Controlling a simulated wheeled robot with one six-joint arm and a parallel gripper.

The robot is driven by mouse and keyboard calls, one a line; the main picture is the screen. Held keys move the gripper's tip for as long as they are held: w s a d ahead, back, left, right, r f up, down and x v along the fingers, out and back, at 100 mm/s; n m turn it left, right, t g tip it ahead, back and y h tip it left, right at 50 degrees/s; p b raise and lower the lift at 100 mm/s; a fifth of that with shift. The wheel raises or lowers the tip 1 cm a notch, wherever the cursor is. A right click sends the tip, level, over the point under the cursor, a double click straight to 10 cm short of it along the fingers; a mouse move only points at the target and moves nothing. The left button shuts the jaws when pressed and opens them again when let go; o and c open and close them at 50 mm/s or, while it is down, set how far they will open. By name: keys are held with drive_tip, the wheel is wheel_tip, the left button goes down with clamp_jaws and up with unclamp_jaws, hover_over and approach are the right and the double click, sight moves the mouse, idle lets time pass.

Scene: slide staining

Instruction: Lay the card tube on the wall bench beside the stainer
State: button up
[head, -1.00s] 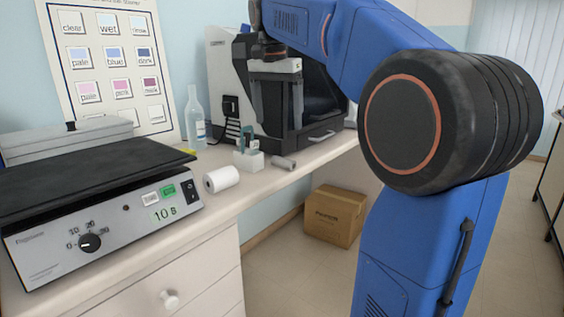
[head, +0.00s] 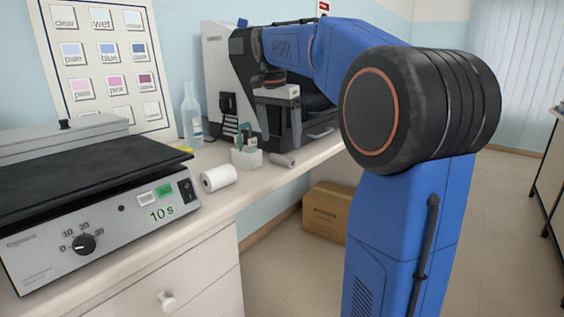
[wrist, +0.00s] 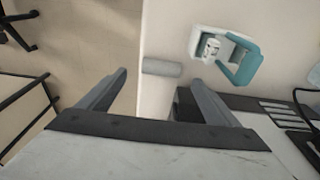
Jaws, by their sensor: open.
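A small grey cylinder, which looks like the card tube (head: 283,160), lies on its side on the wall bench (head: 250,185), close to the bench's front edge and in front of the stainer (head: 218,65). It also shows in the wrist view (wrist: 162,68), lying ahead of and between my fingers. My gripper (head: 279,146) is open and empty, fingers pointing down above and slightly behind the tube in the head view. The gripper also shows in the wrist view (wrist: 160,80), one finger either side. My arm hides part of the stainer.
A white holder with a teal clip (head: 246,157) stands just left of the tube. A white paper roll (head: 218,178), a clear bottle (head: 191,115) and a grey shaker (head: 90,215) are further left. A cardboard box (head: 327,210) is on the floor.

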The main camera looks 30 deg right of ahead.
sight(281, 156)
drive_tip(key=shift+w+d+f, duration=0.1)
drive_tip(key=shift+d+f, duration=0.05)
drive_tip(key=shift+f, duration=1)
drive_tip(key=shift+w+d+f, duration=0.15)
drive_tip(key=shift+f, duration=0.95)
drive_tip(key=shift+w+d+f, duration=0.1)
drive_tip(key=shift+d+f, duration=0.05)
drive_tip(key=shift+f, duration=1)
drive_tip(key=c, duration=1.2)
